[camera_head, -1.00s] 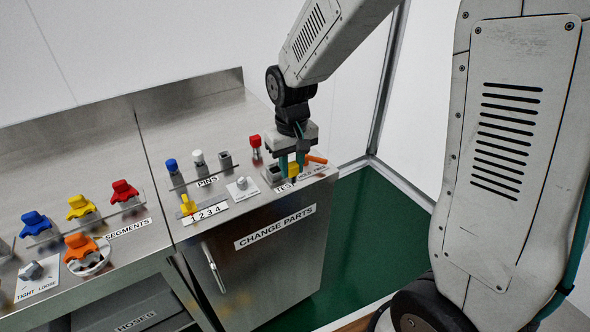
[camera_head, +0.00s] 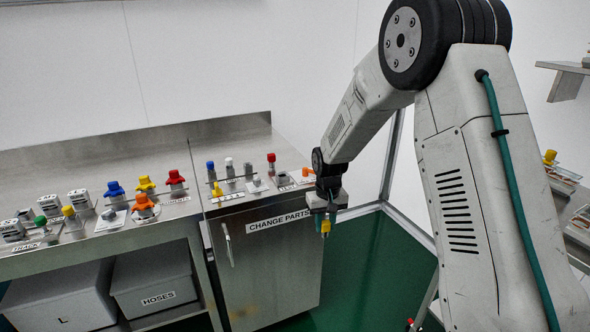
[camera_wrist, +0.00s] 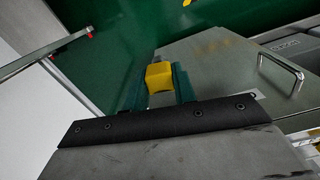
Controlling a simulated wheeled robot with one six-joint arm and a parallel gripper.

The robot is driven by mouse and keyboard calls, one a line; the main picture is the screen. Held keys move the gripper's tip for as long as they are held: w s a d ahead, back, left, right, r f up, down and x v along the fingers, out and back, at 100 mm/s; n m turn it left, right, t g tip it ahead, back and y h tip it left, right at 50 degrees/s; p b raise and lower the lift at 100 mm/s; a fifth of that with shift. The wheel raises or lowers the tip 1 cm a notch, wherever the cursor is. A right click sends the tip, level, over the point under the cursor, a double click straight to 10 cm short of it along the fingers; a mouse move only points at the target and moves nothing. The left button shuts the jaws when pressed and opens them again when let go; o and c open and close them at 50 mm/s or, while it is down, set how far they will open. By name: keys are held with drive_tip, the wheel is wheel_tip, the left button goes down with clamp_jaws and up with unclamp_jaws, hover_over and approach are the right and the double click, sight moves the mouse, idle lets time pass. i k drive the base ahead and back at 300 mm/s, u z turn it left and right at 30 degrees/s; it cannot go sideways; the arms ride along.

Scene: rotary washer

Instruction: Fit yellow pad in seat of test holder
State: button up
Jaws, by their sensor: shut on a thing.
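My gripper (camera_head: 325,215) is shut on the yellow pad (camera_head: 326,228), in front of the right end of the counter and lower than its top. In the wrist view the yellow pad (camera_wrist: 159,77) sits between the two teal fingers of my gripper (camera_wrist: 159,86), showing as a small block. The test holder (camera_head: 284,180) is a small grey block with a partly readable label at the right end of the counter, beside an orange handle (camera_head: 308,172). It is small here, and its seat cannot be made out.
Pins (camera_head: 230,170) and a red-topped piece (camera_head: 271,163) stand behind the counter's front edge. Below is the CHANGE PARTS cabinet (camera_head: 265,265) with its handle (camera_wrist: 283,72). Green floor (camera_head: 355,260) lies open to the right. A shelf with parts (camera_head: 565,180) is at far right.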

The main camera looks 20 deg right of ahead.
sight(305, 171)
drive_tip(key=k, duration=0.4)
drive_tip(key=z, duration=0.8)
drive_tip(key=i, duration=0.9)
drive_tip(key=u, duration=0.95)
